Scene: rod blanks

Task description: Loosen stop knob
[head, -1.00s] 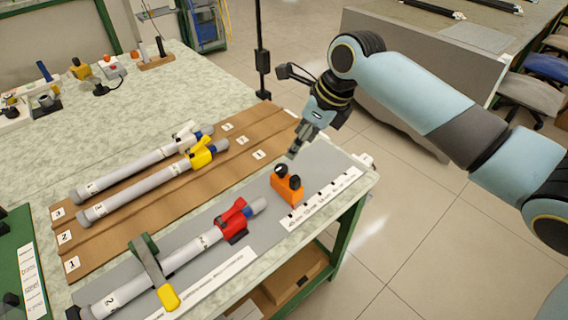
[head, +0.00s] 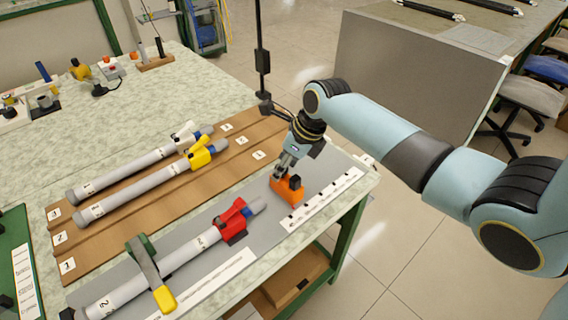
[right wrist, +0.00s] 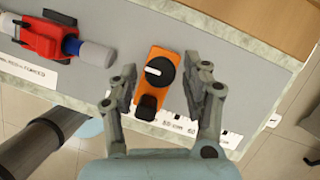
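The orange stop block (head: 289,191) sits on the grey mat beside the printed scale. Its round black stop knob (right wrist: 160,71) with a white line faces up in the right wrist view, with a second black part (right wrist: 147,106) on the same block. My right gripper (head: 281,176) is at the block in the head view. In the right wrist view the right gripper (right wrist: 163,82) is open, with one finger on each side of the knob and a visible gap to each. My left gripper is not in view.
A grey rod with a red clamp (head: 233,219) lies on the mat left of the block, under a yellow-tipped lever (head: 164,297). Rods with yellow (head: 200,155) and white (head: 184,134) clamps lie on the brown board. A black post (head: 263,60) stands behind my right arm.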

